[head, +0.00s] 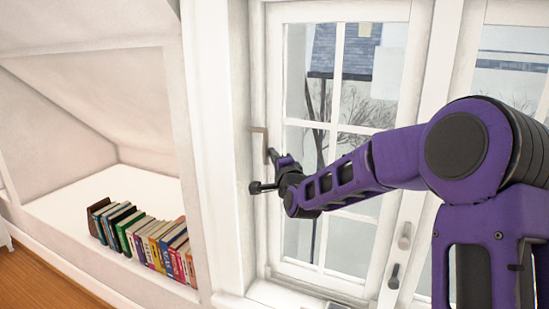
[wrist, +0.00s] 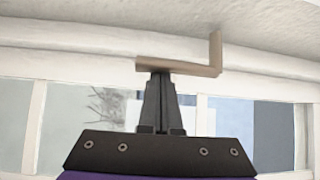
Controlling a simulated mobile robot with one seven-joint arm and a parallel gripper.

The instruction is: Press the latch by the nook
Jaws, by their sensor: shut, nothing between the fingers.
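The latch is a beige, L-shaped bar (head: 259,131) on the white window frame beside the nook. In the wrist view the latch (wrist: 190,68) has a long arm running across and a short arm rising at its right end. My gripper (head: 271,153) is at the latch in the head view. In the wrist view my gripper (wrist: 160,74) has its fingers shut together and empty, tips at the latch's long arm, left of its middle. The tips look to be touching it or very close; I cannot tell which.
The nook (head: 75,195) under the sloped ceiling holds a row of several books (head: 145,240). The window panes (head: 306,95) lie behind my arm. A grey handle (head: 404,236) and a dark handle (head: 394,276) are on the frame at lower right.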

